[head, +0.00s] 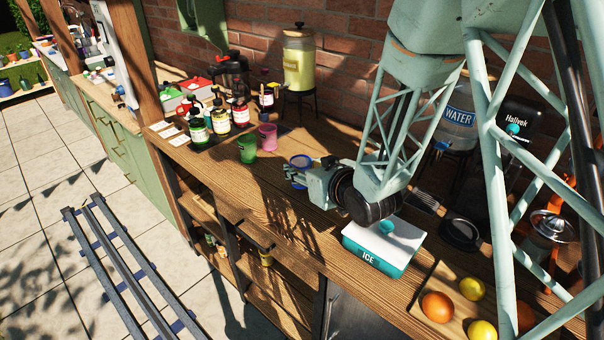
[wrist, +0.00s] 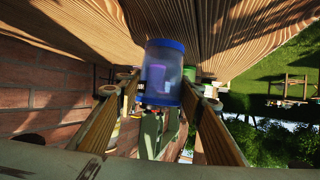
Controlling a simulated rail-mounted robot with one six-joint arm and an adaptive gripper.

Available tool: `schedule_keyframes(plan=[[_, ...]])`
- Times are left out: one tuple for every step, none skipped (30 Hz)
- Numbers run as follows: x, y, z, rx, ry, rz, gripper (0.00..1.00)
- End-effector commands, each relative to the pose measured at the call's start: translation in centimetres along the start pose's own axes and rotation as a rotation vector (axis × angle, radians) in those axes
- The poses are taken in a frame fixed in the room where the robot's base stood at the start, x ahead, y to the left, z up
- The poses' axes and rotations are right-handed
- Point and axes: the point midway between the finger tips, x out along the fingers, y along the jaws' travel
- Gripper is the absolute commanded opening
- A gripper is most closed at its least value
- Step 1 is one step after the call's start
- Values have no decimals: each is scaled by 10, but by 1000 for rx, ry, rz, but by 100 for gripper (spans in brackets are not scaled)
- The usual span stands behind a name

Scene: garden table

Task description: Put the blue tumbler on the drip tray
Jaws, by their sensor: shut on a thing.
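The blue tumbler (head: 300,161) is at the middle of the wooden counter, beside my gripper (head: 297,173). In the wrist view the translucent blue tumbler (wrist: 163,72) sits between the two fingers of my gripper (wrist: 164,100), which is shut on it. The wrist picture is turned over, with the counter at the top. I cannot tell whether the tumbler touches the counter.
A green tumbler (head: 247,150) and a pink tumbler (head: 267,137) stand left of my gripper, near several bottles (head: 220,118). A yellow drink dispenser (head: 299,60) is behind. The ICE box (head: 374,255), water dispenser (head: 455,120) and fruit board (head: 424,283) are right.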

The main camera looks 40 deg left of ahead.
Motion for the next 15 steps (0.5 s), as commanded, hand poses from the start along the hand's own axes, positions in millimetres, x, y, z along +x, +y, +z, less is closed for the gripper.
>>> schedule_keyframes(plan=[[2, -1, 6, 0, -2, -1, 22], [3, -2, 8, -1, -1, -2, 22], [5, -2, 10, -1, -1, -2, 22], [6, -3, 12, -1, -1, -3, 22], [6, -3, 14, -1, -1, -3, 22], [8, -4, 16, -1, 0, -4, 22], [8, -4, 17, -1, 0, -4, 22], [8, -4, 18, -1, 0, -4, 22], [9, -4, 19, -2, 0, -4, 22], [9, -4, 19, -2, 0, -4, 22], [9, -4, 19, -2, 0, -4, 22], [9, -5, 19, -2, 0, -4, 22], [9, -5, 19, -2, 1, -5, 22], [9, -5, 19, -2, 0, -5, 22], [9, -5, 19, -2, 0, -5, 22]])
